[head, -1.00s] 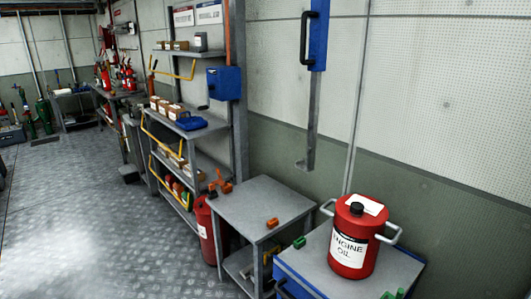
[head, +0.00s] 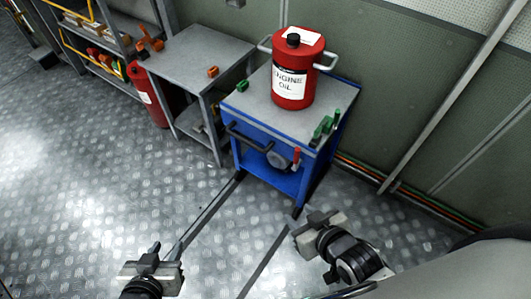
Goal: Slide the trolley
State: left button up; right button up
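The blue trolley (head: 270,180) with a grey top stands against the wall in the upper middle of the head view. A black bar handle (head: 247,139) sticks out from its front left. A red engine oil can (head: 292,85) stands upright on the top. My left gripper (head: 152,262) is at the lower left, well apart from the trolley. My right gripper (head: 318,222) is in front of the trolley's lower right side, also apart from the handle. Neither seems to hold anything, but I cannot tell their finger opening.
Two dark floor rails (head: 205,215) run from the trolley's base toward me. A grey table (head: 190,50) stands close at its left, with a red cylinder (head: 147,95) beside it. Shelving stands further left. The patterned metal floor at left is clear.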

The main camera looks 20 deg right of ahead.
aim_at(253, 113)
jog(key=z, duration=1.95)
jog(key=k, duration=1.05)
jog(key=u, duration=1.8)
jog(key=i, duration=1)
jog(key=u, duration=0.15)
